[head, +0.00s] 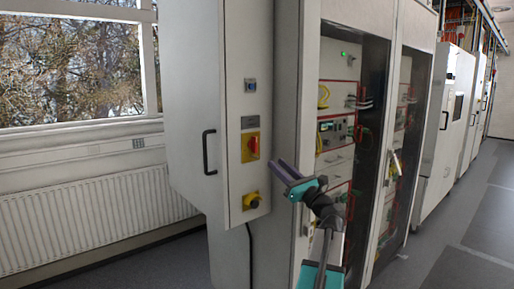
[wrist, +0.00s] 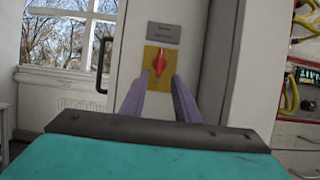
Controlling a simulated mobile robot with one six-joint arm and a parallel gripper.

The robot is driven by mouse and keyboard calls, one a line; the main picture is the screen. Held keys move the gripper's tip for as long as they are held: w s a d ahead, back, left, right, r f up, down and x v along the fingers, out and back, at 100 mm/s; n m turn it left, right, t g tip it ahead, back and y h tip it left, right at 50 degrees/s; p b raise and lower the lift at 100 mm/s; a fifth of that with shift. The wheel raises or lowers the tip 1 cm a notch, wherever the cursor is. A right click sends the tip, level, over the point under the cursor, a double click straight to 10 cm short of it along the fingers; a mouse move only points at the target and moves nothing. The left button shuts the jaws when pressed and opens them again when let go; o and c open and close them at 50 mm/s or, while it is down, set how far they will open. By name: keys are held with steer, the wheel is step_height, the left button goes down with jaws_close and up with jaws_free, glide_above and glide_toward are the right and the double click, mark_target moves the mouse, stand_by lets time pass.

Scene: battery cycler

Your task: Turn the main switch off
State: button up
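The main switch (head: 254,146) is a red rotary handle on a yellow plate on the narrow side of the grey cabinet. In the wrist view the red handle (wrist: 159,62) stands roughly upright, centred ahead of my gripper. A label plate sits just above it. My gripper (head: 284,170) is right of the switch and slightly lower in the head view, apart from it. In the wrist view its two purple fingers (wrist: 157,82) are spread with an empty gap between them, below the handle. Nothing of the handle looks hidden.
A black door handle (head: 208,152) sticks out at left. Glass-fronted racks (head: 340,130) stand at right. A radiator (head: 90,220) is under the window.

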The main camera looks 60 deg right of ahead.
mark_target(256, 145)
steer(key=p+x, duration=0.4)
steer(key=x, duration=0.9)
steer(key=shift+w, duration=0.2)
